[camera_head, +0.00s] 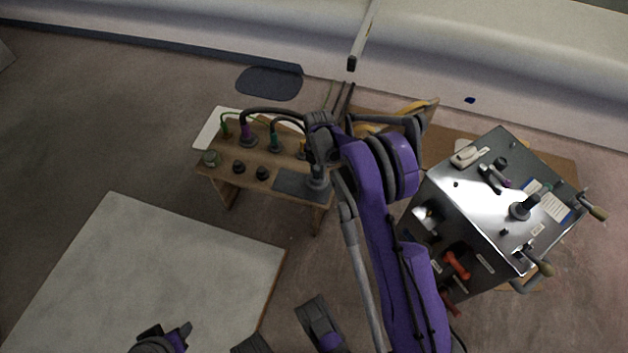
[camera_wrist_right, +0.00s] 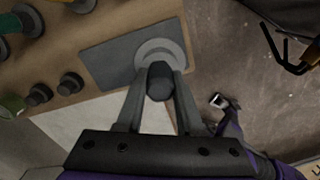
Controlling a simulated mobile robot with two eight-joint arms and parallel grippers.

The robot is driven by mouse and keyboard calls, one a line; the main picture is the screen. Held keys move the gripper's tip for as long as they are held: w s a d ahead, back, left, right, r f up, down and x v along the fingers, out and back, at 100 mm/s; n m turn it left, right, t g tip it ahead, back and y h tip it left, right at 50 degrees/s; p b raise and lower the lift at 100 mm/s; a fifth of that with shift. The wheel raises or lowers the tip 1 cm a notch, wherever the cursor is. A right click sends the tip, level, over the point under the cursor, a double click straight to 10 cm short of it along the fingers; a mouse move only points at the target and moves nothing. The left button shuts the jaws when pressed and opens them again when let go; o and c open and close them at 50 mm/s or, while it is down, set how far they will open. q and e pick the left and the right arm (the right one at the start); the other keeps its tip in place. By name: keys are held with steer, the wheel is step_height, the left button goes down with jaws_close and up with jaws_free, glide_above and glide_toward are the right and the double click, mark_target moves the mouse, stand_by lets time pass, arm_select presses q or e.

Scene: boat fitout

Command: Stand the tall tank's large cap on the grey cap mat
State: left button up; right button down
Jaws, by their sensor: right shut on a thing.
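The large cap, a pale grey disc with a dark knob, shows under my right gripper (camera_head: 318,168) in the head view (camera_head: 317,185). In the right wrist view the gripper's fingers (camera_wrist_right: 158,95) are shut on the knob, and the cap's disc (camera_wrist_right: 160,48) lies beyond them. The cap is upright over the right end of the grey cap mat (camera_head: 287,181). The mat also shows in the wrist view (camera_wrist_right: 105,58). I cannot tell whether the cap touches it. My left gripper (camera_head: 168,335) is partly seen at the bottom edge, apart from these things; its opening is unclear.
The mat lies on a small wooden bench (camera_head: 225,175) with several dark knobs, a green-lidded jar (camera_head: 211,158) and cabled plugs. A steel tank (camera_head: 480,205) with fittings and handles stands at the right. A pale board (camera_head: 150,270) lies at the lower left.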

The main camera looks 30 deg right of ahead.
mark_target(317, 179)
steer(key=shift+f+b, duration=0.55)
steer(key=shift+f, duration=2.15)
steer(key=shift+f, duration=0.15)
steer(key=c, duration=0.5)
jaws_free()
steer(key=shift+c, duration=0.2)
